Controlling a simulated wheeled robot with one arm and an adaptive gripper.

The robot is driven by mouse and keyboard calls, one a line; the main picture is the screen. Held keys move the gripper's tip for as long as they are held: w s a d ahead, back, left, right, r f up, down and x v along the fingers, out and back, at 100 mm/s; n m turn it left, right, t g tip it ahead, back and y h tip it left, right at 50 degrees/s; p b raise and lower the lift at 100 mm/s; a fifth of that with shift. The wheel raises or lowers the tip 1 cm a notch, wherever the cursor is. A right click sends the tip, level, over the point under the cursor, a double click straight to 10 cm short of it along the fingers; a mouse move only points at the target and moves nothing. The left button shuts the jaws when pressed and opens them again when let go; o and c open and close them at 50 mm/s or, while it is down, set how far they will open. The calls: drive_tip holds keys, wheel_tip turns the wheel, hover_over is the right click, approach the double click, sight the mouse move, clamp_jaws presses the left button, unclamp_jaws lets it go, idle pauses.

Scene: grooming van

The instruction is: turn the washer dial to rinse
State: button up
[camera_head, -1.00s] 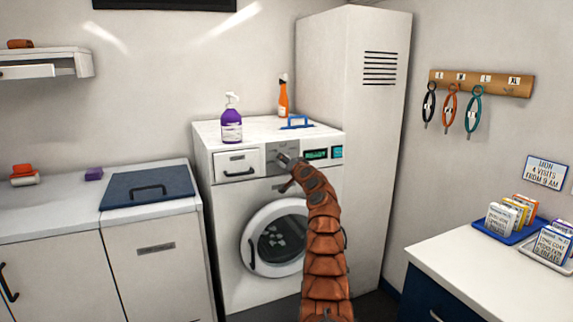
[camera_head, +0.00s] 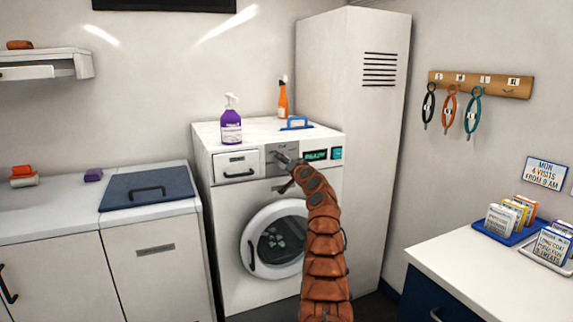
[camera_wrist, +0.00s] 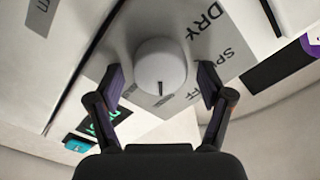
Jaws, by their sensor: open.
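The white washer (camera_head: 230,200) stands against the back wall, with a grey dial panel (camera_head: 272,152) on its front near the top. The round white dial (camera_wrist: 160,66) fills the middle of the wrist view. My gripper (camera_wrist: 162,84) is open, with one finger on each side of the dial and a visible gap on both sides. In the head view my gripper (camera_head: 284,160) is at the panel and hides most of the dial.
A lit green display (camera_head: 316,154) sits right of the dial. A detergent drawer (camera_head: 237,165) is to its left. A tall cabinet (camera_head: 350,130) is close on the right.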

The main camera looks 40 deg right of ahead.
drive_tip(key=shift+s, duration=0.15)
drive_tip(key=v, duration=0.7)
idle(1.1)
drive_tip(key=shift+s+a, duration=0.1)
idle(0.7)
